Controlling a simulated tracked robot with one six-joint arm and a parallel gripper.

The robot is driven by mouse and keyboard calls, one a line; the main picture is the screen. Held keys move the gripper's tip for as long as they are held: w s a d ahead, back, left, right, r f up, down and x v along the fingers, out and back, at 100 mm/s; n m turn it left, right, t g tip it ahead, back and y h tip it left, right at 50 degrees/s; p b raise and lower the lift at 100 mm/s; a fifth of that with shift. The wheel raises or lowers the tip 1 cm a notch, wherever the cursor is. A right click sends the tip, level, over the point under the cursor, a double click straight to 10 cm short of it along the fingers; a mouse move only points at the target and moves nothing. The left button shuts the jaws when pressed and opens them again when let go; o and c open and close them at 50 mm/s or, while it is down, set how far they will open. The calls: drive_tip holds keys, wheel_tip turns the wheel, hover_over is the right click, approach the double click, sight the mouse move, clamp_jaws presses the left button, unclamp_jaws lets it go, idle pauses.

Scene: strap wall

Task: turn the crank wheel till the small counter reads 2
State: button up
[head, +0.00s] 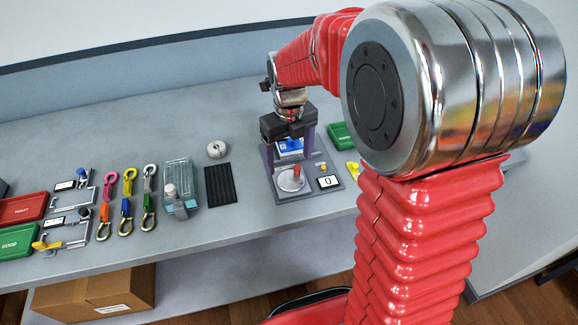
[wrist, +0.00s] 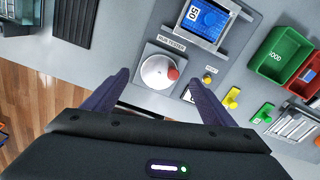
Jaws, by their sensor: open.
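The crank wheel (head: 291,178) is a pale round disc with a red knob (head: 297,168), set on a grey plate on the bench. In the wrist view the wheel (wrist: 155,74) lies between and beyond my fingertips, with its red knob (wrist: 173,73) at its right side. The small counter (head: 328,182) is a white display right of the wheel and reads 0. In the wrist view the counter (wrist: 188,95) is partly hidden by my right finger. My gripper (head: 289,160) is open and empty above the wheel; its fingers (wrist: 158,80) are spread apart.
Green (wrist: 279,57) and red bins stand farther right. Left of the wheel are a black ribbed mat (head: 219,185), a clear fixture (head: 179,187) and several coloured straps with hooks.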

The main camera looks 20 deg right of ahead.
wheel_tip(320, 180, up, 8)
idle(0.4)
